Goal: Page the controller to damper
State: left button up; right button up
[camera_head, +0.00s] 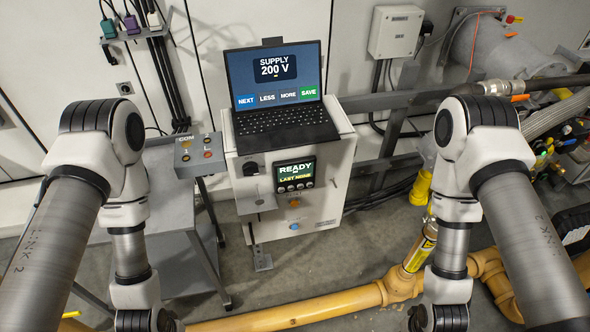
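A laptop (284,122) stands open on top of a white cabinet (330,187). Its screen (273,76) reads SUPPLY 200 V. Along the screen's bottom are the fields NEXT (246,101), LESS, MORE and SAVE. On the cabinet's front, a small display unit (295,175) reads READY and LAST NONE, with several round buttons under the text. A black knob (250,168) sits left of it. No label in view reads damper. My two arms come down at the left and right, clear of the cabinet. Their wrists run off the bottom edge, so both grippers are out of view.
A grey box (198,151) marked COM stands left of the cabinet on a stand. A blue button (294,226) and a bracket (262,203) are on the cabinet's lower front. A yellow pipe (290,316) crosses the floor in front. Pipes and cables crowd the right.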

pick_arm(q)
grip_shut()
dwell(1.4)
